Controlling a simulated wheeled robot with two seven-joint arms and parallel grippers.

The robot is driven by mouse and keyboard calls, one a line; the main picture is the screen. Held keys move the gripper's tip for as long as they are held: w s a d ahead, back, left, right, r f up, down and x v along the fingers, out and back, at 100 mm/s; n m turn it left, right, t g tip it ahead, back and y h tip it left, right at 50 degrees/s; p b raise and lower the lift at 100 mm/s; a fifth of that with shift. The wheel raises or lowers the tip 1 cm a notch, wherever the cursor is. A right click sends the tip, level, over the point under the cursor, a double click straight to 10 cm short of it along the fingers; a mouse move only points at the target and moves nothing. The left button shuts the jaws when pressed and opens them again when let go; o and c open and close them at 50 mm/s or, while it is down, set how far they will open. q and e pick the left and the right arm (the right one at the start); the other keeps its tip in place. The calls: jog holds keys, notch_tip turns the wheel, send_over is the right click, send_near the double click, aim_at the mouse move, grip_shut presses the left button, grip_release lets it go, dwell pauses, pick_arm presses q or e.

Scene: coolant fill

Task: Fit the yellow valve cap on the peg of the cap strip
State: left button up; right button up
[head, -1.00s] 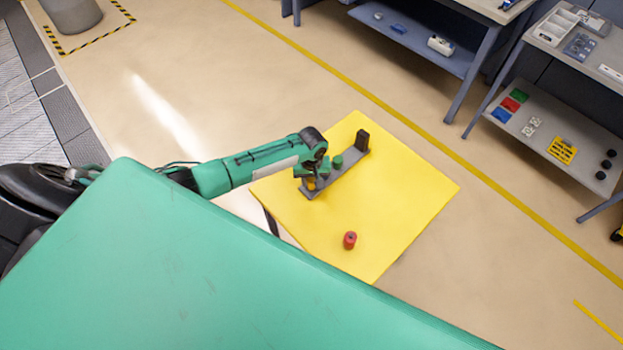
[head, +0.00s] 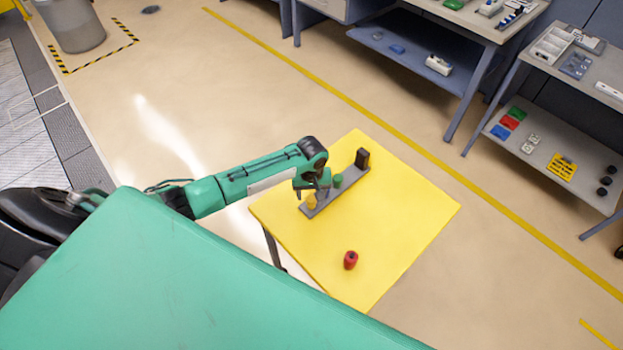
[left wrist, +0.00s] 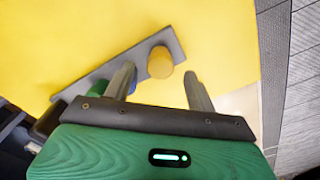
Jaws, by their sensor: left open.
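The yellow valve cap (head: 311,202) stands upright at the near left end of the grey cap strip (head: 322,203) on the yellow table. In the left wrist view the yellow cap (left wrist: 160,62) sits on the strip (left wrist: 110,68), beyond the fingertips. The peg under it is hidden. My left gripper (head: 325,193) is open and empty, close above the strip beside the cap. In the left wrist view its fingers (left wrist: 160,80) are apart, with the cap showing between and beyond them. A green cap (head: 338,181) is farther along the strip. My right gripper is not in view.
A red cap (head: 350,260) stands alone on the yellow table (head: 400,220). A dark block (head: 362,158) rises at the strip's far end. Shelved workbenches (head: 560,130) stand beyond a floor line. The table's right side is clear.

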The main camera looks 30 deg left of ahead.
aim_at(312, 199)
pick_arm(q)
notch_tip(312, 199, up, 10)
jog(key=b, duration=0.2)
jog(key=shift+f, duration=0.15)
dwell(0.4)
